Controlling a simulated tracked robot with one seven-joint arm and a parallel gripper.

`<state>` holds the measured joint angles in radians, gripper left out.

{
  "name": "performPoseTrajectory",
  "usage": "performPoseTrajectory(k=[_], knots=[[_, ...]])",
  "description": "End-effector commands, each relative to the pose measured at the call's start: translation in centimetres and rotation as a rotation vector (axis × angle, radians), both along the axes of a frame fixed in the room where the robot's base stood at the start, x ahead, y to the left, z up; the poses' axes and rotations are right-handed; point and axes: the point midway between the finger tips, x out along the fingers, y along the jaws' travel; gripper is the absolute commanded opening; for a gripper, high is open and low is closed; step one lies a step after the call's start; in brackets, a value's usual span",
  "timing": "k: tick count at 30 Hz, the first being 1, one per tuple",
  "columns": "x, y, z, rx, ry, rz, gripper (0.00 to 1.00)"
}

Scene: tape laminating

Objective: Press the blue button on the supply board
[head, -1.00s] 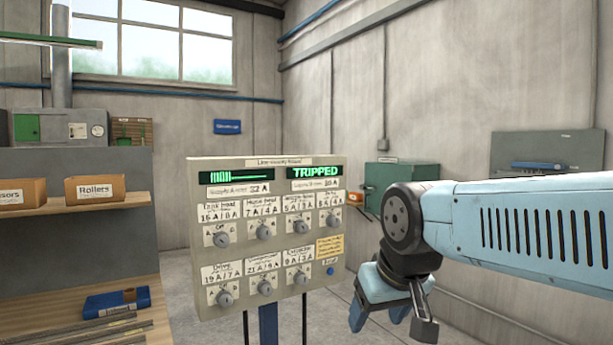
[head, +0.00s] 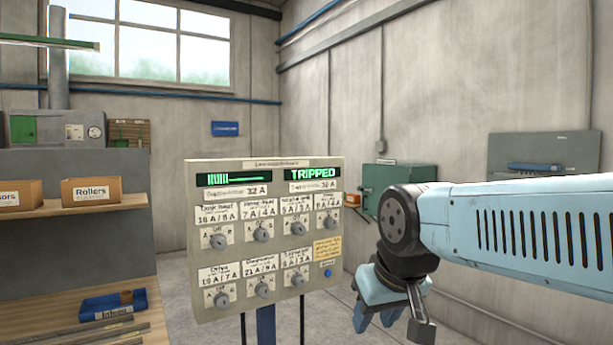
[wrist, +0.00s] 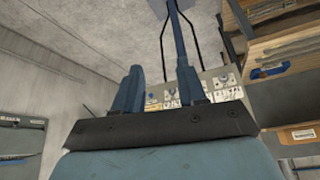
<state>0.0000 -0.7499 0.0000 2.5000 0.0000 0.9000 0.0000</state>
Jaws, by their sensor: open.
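The supply board (head: 210,172) is a beige panel on a blue post in the middle of the head view. It has two rows of grey rotary knobs and a green display reading "TRIPPED" (head: 313,173). The small round blue button (head: 328,272) is at its lower right, below a yellow note. My gripper (head: 377,325) hangs to the right of the board, apart from it, with its blue fingers open and pointing down. In the wrist view the fingers (wrist: 160,90) stand apart with nothing between them, and the board (wrist: 222,80) shows behind them, partly hidden.
A shelf with a Rollers box (head: 91,191) stands at the left, with a blue bin (head: 113,305) on a lower wooden surface. A green cabinet (head: 398,180) is on the wall behind my arm. The floor between board and wall is clear.

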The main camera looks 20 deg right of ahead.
Motion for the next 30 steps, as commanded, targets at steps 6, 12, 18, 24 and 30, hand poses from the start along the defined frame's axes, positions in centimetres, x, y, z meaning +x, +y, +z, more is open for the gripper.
performPoseTrajectory(k=[6, 12, 18, 24, 30], knots=[[0.00, 0.00, 0.00, 0.000, 0.000, 0.000, 0.19], [0.00, 0.00, 0.00, 0.000, 0.000, 0.000, 0.00], [0.00, 0.00, 0.00, 0.000, 0.000, 0.000, 0.00], [0.00, 0.00, 0.00, 0.000, 0.000, 0.000, 0.00], [0.00, 0.00, 0.00, 0.000, 0.000, 0.000, 0.00]])
